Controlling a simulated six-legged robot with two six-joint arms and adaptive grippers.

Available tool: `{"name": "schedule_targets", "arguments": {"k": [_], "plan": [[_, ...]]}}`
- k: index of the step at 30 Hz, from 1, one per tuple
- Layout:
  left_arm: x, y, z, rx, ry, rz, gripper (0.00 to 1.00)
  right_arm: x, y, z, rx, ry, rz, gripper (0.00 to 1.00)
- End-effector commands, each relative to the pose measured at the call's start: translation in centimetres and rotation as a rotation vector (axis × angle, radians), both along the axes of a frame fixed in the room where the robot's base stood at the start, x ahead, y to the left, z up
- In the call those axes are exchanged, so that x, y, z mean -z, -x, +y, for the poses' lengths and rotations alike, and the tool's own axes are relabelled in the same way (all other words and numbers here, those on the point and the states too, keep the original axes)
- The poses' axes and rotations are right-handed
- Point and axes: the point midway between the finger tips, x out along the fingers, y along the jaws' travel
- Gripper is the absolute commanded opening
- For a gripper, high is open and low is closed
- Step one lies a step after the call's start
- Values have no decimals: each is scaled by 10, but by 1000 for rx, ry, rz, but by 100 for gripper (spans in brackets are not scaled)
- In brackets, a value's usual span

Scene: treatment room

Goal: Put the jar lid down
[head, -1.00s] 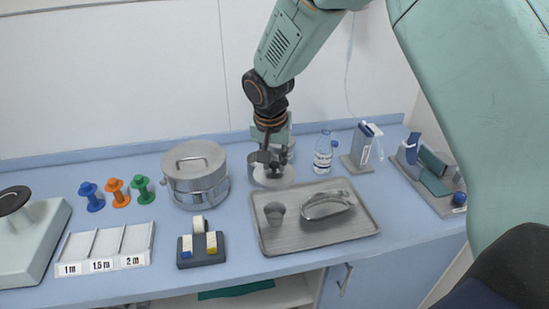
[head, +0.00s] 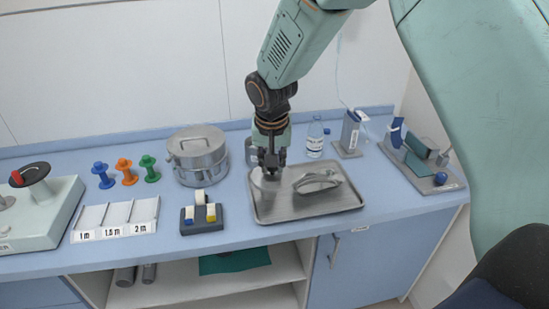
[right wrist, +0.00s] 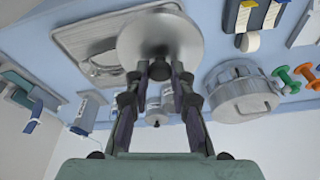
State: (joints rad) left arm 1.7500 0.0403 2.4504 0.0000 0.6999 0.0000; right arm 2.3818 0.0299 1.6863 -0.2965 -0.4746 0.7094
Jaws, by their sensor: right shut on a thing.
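The jar lid (right wrist: 187,34) is a round grey metal disc with a central knob. My right gripper (right wrist: 160,72) is shut on that knob, and the lid hangs beyond the fingertips. In the head view, my right gripper (head: 268,170) points down and holds the lid (head: 261,181) over the back left part of the steel tray (head: 313,208). I cannot tell how far it is above the tray. A grey jar (head: 251,151) stands behind, partly hidden by the gripper. My left gripper is not in view.
The tray holds a kidney-shaped dish (head: 318,184). The small cup is hidden by the lid. A round steel drum (head: 200,164), a tape dispenser (head: 201,214) and a bottle (head: 315,140) stand around. Blue counter shows between the drum and tray.

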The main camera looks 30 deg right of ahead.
Motion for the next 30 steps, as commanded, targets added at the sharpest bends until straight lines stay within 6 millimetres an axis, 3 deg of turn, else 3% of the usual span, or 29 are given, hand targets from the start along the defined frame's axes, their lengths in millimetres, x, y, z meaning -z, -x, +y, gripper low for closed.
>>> {"name": "schedule_targets", "arguments": {"k": [13, 21, 30], "plan": [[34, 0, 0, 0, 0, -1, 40, 51, 25, 45, -314, -17, 4, 0], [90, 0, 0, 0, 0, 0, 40, 113, 59, 71, -461, -10, -2, 0], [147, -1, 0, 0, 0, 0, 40, 168, 85, 79, -491, 7, -7, 0]]}}
